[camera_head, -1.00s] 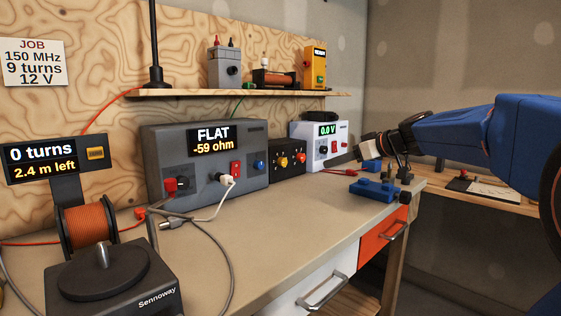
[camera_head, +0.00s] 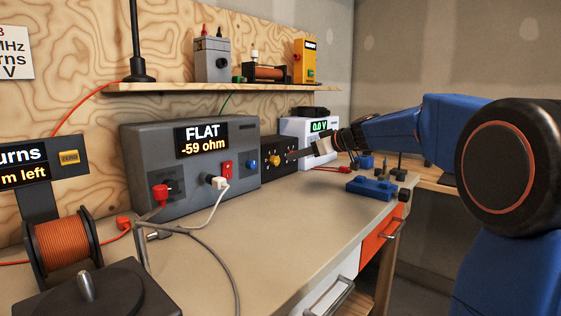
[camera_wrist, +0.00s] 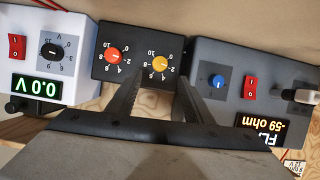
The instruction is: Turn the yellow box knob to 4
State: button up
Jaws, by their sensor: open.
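A black box (camera_head: 267,176) with a yellow knob (camera_head: 274,160) stands on the bench between the grey meter and the white supply. The wrist view shows the yellow knob (camera_wrist: 160,65) beside a red knob (camera_wrist: 114,56), each with a numbered dial, upside down. The yellow knob's exact setting is too small to read. My gripper (camera_wrist: 160,82) is open and empty, its fingers either side of the yellow knob's line, apparently short of it. In the head view my gripper (camera_head: 296,153) reaches in from the right, partly covering the box's right side.
The grey meter (camera_head: 145,140) reads FLAT, -59 ohm, with a white plug and cable in front. The white supply (camera_head: 290,127) reads 0.0 V. A yellow box (camera_head: 310,68) stands on the shelf above. The bench middle is mostly clear.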

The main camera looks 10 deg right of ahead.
aim_at(277, 161)
jog(key=x, duration=1)
jog(key=shift+f, duration=0.1)
jog(key=c, duration=1.1)
